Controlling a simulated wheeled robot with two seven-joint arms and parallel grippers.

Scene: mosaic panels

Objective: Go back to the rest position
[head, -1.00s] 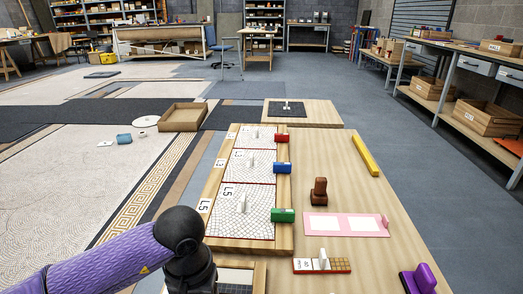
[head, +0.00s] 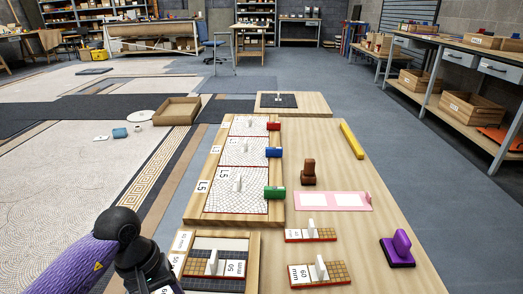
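My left arm, purple with black joints, comes in at the lower left and bends down out of the bottom of the head view. Its gripper fingers are not in view. My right arm and gripper do not show. The wooden tray (head: 191,215) on the table (head: 335,160) holds a column of mosaic panels (head: 236,196) with white upright handles. Red (head: 273,126), blue (head: 273,152) and green (head: 274,192) blocks sit along its right edge. A second wooden tray (head: 252,260) with a grid panel lies below it, near my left arm.
Small tile boards (head: 311,235) and (head: 320,273), a purple-handled tool (head: 399,248), a pink board (head: 331,201), a brown stamp (head: 308,172) and a yellow bar (head: 352,141) lie on the table. A wooden box (head: 178,111) stands on the floor at left.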

